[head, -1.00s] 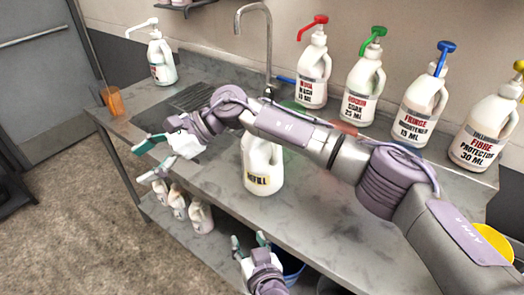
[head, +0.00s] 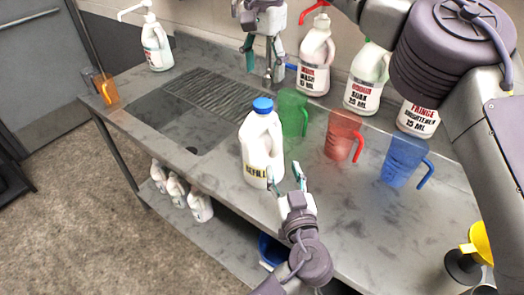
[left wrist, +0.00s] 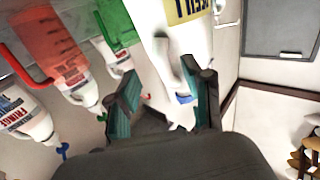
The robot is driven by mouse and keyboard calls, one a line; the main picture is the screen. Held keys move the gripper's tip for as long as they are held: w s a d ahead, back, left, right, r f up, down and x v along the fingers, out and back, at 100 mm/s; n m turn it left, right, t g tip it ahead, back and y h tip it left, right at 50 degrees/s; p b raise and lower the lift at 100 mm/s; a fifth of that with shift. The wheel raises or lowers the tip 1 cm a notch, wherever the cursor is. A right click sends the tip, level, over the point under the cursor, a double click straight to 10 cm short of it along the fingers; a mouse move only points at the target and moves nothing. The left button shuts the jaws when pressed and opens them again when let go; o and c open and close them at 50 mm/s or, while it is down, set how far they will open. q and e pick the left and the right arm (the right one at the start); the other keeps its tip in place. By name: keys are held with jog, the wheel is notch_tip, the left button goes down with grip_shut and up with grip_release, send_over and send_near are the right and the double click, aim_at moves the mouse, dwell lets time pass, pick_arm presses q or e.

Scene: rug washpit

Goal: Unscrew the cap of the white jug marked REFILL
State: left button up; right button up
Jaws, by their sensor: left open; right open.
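The white jug marked REFILL (head: 255,150) stands upright on the steel counter in the head view, its blue cap (head: 263,105) on top. My left gripper (head: 286,178) is open at the jug's lower right side; I cannot tell whether a finger touches it. In the left wrist view the jug (left wrist: 185,42) appears upside down beyond the open fingers (left wrist: 163,100), its label cut by the top edge. My right gripper (head: 263,52) is open and empty, above and behind the cap, apart from it.
Green (head: 293,112), red (head: 342,135) and blue (head: 402,158) measuring jugs stand right of the jug. Pump bottles (head: 314,62) line the wall behind. The sink (head: 185,120) lies left, with an orange cup (head: 106,90) beyond.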

aim_at(277, 153)
pick_arm(q)
jog(key=w, duration=0.3)
jog(key=w+a, duration=0.1)
jog(key=w, duration=0.2)
jog(key=shift+w+a, duration=0.2)
jog(key=shift+w, duration=0.15)
grip_shut()
